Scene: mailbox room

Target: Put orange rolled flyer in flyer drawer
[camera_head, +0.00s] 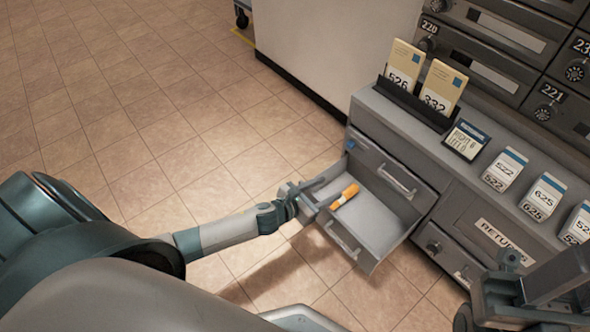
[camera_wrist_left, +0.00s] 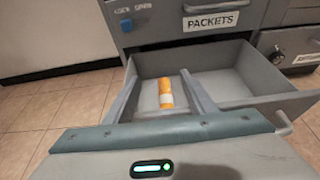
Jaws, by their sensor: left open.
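The orange rolled flyer (camera_head: 345,196), with a pale band around it, lies on the floor of the pulled-out drawer (camera_head: 388,214). It also shows in the left wrist view (camera_wrist_left: 166,94), inside the open drawer (camera_wrist_left: 232,66). My left gripper (camera_head: 308,190) is at the drawer's left side, close to the flyer. In the left wrist view its two fingers are apart and the flyer appears between them, with a gap on each side. My right gripper (camera_head: 508,288) shows in part at the lower right; its fingers are not clear. No label is readable on the open drawer.
A closed drawer marked PACKETS (camera_wrist_left: 212,20) is just above the open one. A RETURNS front (camera_head: 500,238) is to the right. The counter holds a card rack (camera_head: 412,103), a small sign (camera_head: 466,141) and several numbered stacks. The floor at left is clear.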

